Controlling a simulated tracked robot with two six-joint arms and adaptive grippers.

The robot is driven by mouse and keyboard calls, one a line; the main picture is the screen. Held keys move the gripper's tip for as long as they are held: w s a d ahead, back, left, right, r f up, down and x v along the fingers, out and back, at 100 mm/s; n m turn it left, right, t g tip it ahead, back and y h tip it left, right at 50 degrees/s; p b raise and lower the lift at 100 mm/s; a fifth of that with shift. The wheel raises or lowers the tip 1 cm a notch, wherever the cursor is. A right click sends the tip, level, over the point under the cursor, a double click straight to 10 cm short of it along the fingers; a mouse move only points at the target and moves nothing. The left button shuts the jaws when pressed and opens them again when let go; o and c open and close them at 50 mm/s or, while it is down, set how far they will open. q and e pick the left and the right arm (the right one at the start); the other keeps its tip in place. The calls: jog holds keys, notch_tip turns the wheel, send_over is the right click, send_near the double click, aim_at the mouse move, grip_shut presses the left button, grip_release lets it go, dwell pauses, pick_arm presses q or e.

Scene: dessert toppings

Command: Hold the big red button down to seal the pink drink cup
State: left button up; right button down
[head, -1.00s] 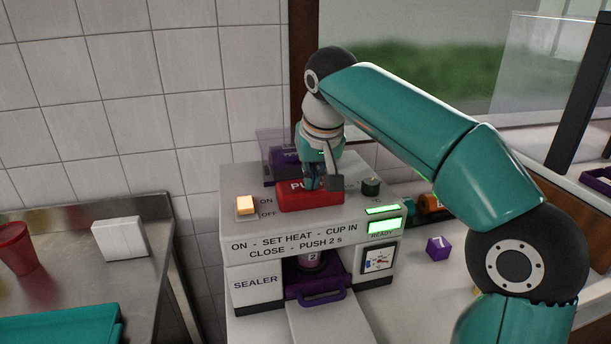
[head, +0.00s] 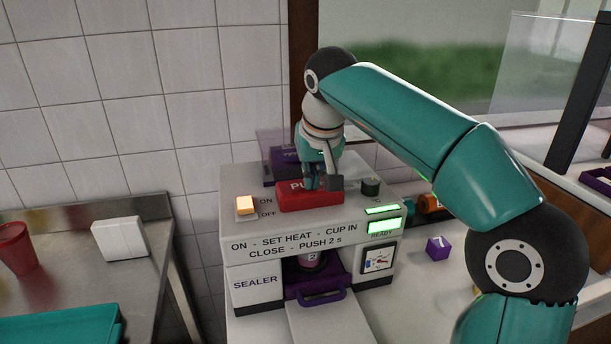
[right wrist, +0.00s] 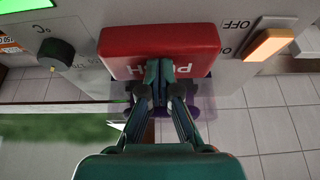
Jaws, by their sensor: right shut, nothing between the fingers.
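The big red button (head: 312,195) sits on top of the grey sealer (head: 258,247), and it also shows in the right wrist view (right wrist: 160,44). My right gripper (head: 318,185) is shut and empty, pointing down, with its fingertips at the button's top face. In the right wrist view the fingertips (right wrist: 160,75) overlap the button's lettering and appear to touch it. The cup (head: 309,258) stands inside the sealer's front opening, above the purple drawer handle (head: 322,296); only part of it shows. My left gripper is not in view.
The orange switch (head: 245,205) by ON/OFF is lit. A dark knob (head: 371,187) and green displays (head: 383,226), one by READY, are at the right. A purple cube (head: 438,248) lies right of the sealer. A red cup (head: 17,248) and white block (head: 119,238) stand on the left counter.

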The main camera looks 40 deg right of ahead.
jog(key=shift+s+a+f, duration=0.1)
jog(key=shift+a+f, duration=0.05)
jog(key=shift+f, duration=0.3)
jog(key=shift+s+a+r, duration=0.1)
jog(key=shift+s+a, duration=0.1)
jog(key=shift+s, duration=0.1)
jog(key=shift+s+a+r, duration=0.25)
jog(key=shift+s+r, duration=0.1)
jog(key=shift+s, duration=0.25)
jog(key=shift+s+a+r, duration=0.25)
jog(key=shift+s+r, duration=0.05)
jog(key=shift+s, duration=0.25)
jog(key=shift+r, duration=0.15)
notch_tip(320, 180, up, 8)
jog(key=p, duration=0.7)
jog(key=shift+s+a, duration=0.2)
jog(key=shift+s, duration=0.2)
